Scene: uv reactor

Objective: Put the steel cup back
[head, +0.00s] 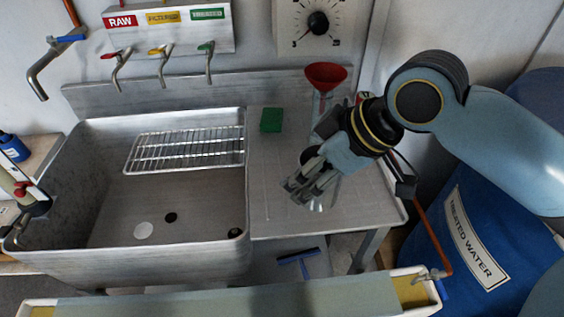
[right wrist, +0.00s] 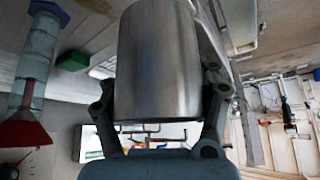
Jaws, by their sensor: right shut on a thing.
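My right gripper (head: 305,188) is over the steel drainboard to the right of the sink. It is shut on the steel cup, a plain brushed cylinder (right wrist: 157,62) that fills the upper middle of the right wrist view between the fingers. In the head view the fingers and wrist hide most of the cup. I cannot tell there whether its base touches the drainboard (head: 275,205). My left gripper is not in view.
A steel sink (head: 110,215) with a wire rack (head: 187,148) is on the left. A green block (head: 271,120) and red funnel (head: 325,76) stand behind my gripper. A blue treated water barrel (head: 455,215) is at right. A long trough (head: 225,303) crosses the front.

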